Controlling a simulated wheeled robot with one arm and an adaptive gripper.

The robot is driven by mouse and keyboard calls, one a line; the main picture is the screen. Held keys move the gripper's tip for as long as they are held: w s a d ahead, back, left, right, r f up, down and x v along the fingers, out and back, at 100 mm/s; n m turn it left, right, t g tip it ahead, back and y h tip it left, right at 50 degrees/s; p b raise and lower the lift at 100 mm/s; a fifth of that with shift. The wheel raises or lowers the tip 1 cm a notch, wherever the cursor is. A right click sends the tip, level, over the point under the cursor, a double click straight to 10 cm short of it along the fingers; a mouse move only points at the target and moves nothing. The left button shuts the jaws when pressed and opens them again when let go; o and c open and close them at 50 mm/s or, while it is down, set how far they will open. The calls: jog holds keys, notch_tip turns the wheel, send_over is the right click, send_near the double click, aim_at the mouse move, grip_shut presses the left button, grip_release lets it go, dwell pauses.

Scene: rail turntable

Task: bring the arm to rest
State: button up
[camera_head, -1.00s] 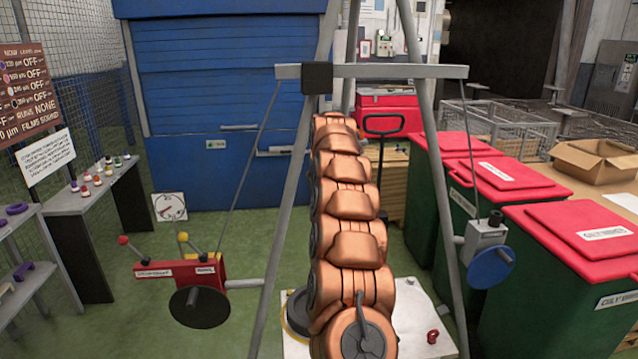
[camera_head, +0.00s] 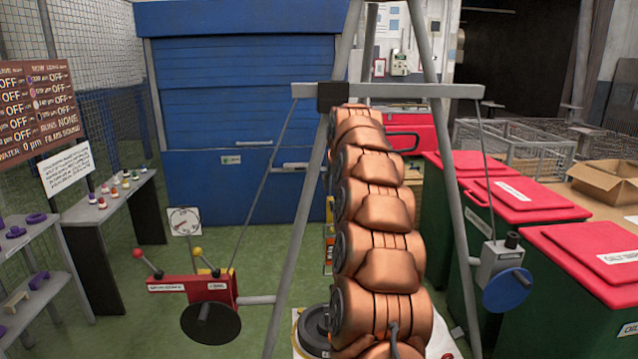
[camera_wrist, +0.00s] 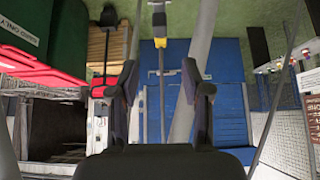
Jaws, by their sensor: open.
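My copper-coloured arm (camera_head: 375,220) stretches away up the middle of the head view, seen between the legs of a grey A-shaped frame. My gripper (camera_wrist: 160,82) shows in the wrist view with its two dark fingers apart and nothing between them touching either one. The gripper is hidden in the head view. Beyond the fingers, the wrist view shows a thin pole with a yellow part (camera_wrist: 158,43) and the blue shutter (camera_wrist: 226,100), upside down.
Green bins with red lids (camera_head: 515,195) stand right. A shelf (camera_head: 40,262) stands left. Green floor (camera_head: 165,245) is open between.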

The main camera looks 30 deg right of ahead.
jog(key=shift+a, duration=0.1)
jog(key=s+a+f+n+g+y, duration=0.2)
jog(key=s+a, duration=0.7)
jog(key=a, duration=0.5)
jog(key=s+a+f+n+g+y, duration=0.1)
jog(key=s+a+f+n+g, duration=0.1)
jog(key=s+a, duration=0.9)
jog(key=s+a+f+g, duration=0.1)
jog(key=s+a+f, duration=0.3)
jog(key=s, duration=0.6)
jog(key=s+a+f+n+g, duration=0.1)
jog(key=s+a+f, duration=0.3)
jog(key=s, duration=0.6)
jog(key=s+a+f+g, duration=0.2)
jog(key=s+a+f, duration=0.1)
jog(key=s, duration=0.7)
jog(key=shift+s+a+f+n, duration=0.25)
jog(key=shift+a+f+n, duration=0.05)
jog(key=shift+a+f, duration=0.15)
jog(key=shift+d, duration=0.1)
